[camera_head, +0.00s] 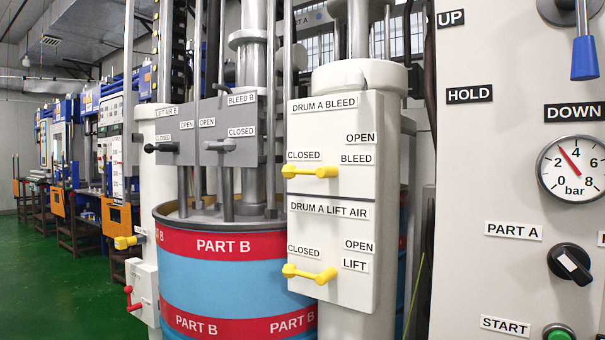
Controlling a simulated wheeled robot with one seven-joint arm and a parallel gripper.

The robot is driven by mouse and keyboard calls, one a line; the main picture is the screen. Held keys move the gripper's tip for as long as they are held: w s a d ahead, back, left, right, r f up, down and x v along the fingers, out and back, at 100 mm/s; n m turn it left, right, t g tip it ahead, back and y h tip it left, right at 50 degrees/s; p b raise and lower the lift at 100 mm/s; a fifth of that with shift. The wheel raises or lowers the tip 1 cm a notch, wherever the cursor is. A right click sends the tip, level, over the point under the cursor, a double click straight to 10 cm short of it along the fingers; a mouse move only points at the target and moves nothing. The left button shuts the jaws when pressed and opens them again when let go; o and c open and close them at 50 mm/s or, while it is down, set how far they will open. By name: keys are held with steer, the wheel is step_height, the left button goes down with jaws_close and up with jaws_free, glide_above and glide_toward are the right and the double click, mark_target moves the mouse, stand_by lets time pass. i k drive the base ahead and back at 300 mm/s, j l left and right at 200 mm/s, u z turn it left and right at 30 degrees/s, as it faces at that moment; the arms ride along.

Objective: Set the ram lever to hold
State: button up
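The ram lever (585,56) has a blue handle and hangs from a round grey pivot (566,8) at the top right of the light grey panel. The upper part of the pivot is cut off by the picture's edge. The handle points down, just above the DOWN label (574,112). The HOLD label (469,94) and the UP label (451,18) are to its left. My gripper is not in view.
Below the lever are a bar gauge (576,168), its red needle between 2 and 4, a black rotary knob (570,264) and a green button (558,332). Left are yellow drum A valve handles (312,172) and a blue Part B drum (225,275). Green floor (45,290) lies further left.

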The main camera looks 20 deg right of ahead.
mark_target(584, 64)
steer(key=z, duration=1.65)
